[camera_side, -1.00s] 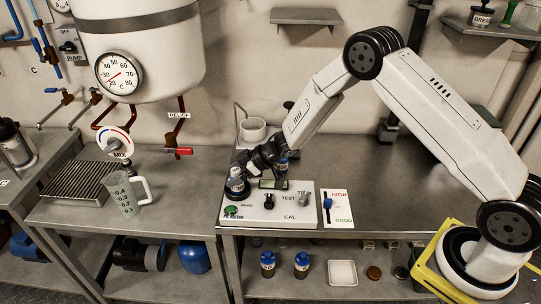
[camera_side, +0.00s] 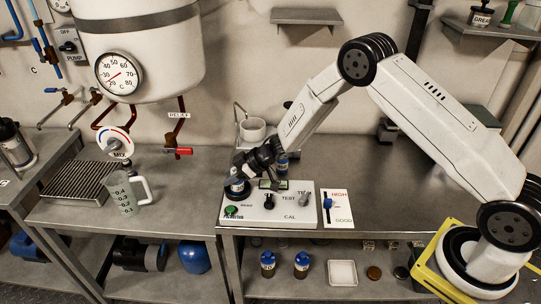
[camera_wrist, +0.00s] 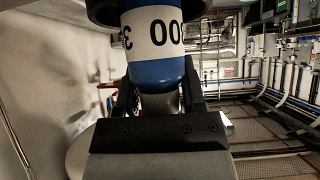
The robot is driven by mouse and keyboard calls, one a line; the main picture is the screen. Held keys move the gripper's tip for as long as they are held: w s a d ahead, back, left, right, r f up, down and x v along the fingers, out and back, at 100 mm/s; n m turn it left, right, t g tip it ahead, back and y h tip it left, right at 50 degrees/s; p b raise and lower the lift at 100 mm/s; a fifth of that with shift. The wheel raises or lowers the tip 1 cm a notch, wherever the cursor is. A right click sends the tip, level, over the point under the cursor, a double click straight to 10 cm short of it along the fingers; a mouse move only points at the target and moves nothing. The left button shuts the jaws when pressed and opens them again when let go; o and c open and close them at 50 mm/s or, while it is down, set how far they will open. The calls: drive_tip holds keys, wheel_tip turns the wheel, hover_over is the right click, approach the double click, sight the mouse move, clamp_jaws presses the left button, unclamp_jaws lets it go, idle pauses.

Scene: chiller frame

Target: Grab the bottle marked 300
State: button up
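The blue bottle (camera_wrist: 155,70) has a white label that reads 300 upside down in the wrist view. It fills the upper middle of that view, its rounded blue end toward my palm and its far end at a dark ring. My gripper (camera_wrist: 156,90) has a finger on either side of the bottle's blue end, spread apart; no firm contact shows. In the side view my gripper (camera_side: 240,172) is low over the left of the white test panel (camera_side: 285,212), tilted down and left. It largely covers the bottle (camera_side: 237,188) standing there.
A measuring jug (camera_side: 126,194) is to the left. A HIGH/GOOD card (camera_side: 337,208) lies right of the panel. Two blue-capped bottles (camera_side: 301,265) stand on the lower shelf.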

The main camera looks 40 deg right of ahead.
drive_tip(key=shift+r, duration=0.15)
clamp_jaws()
drive_tip(key=shift+r, duration=0.75)
drive_tip(key=s+d+r, duration=0.2)
drive_tip(key=s+r, duration=0.9)
drive_tip(key=s, duration=0.3)
drive_tip(key=shift+r, duration=0.1)
drive_tip(key=shift+d, duration=0.1)
